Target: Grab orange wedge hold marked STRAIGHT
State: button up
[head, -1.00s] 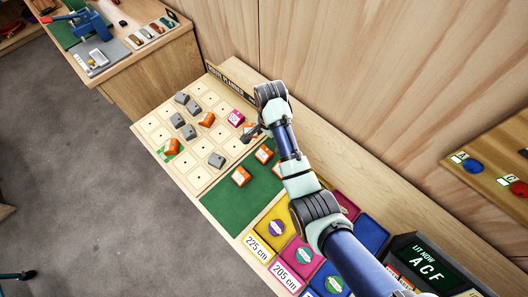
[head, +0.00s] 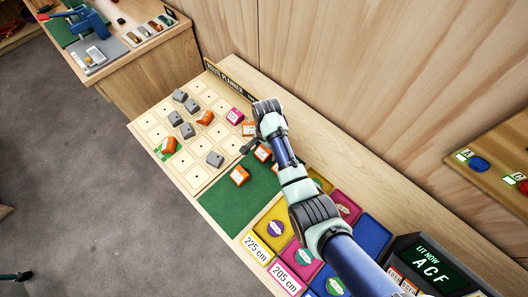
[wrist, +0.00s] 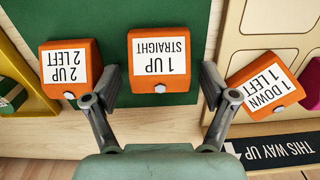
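The orange wedge hold marked "1 UP STRAIGHT" (wrist: 162,60) lies on the green mat in the middle of the wrist view, its label upside down. It also shows in the head view (head: 262,153), just beside my gripper (head: 248,147). In the wrist view my gripper (wrist: 160,86) is open and empty. Its fingers are spread wide, one on each side of the wedge's near end, with gaps. I cannot tell how high they are above the mat. An orange wedge marked "2 UP 2 LEFT" (wrist: 71,75) lies left, and one marked "1 DOWN 1 LEFT" (wrist: 265,86) lies right.
The planner board (head: 147,123) holds grey, orange and magenta wedges. Another orange wedge (head: 239,175) lies on the green mat (head: 231,207), which has free room at front. Coloured trays (head: 269,215) stand right, and a wooden wall (head: 350,70) rises behind.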

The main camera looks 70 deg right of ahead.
jog(key=c, duration=1.1)
notch_tip(320, 180, up, 20)
jog(key=p, duration=1)
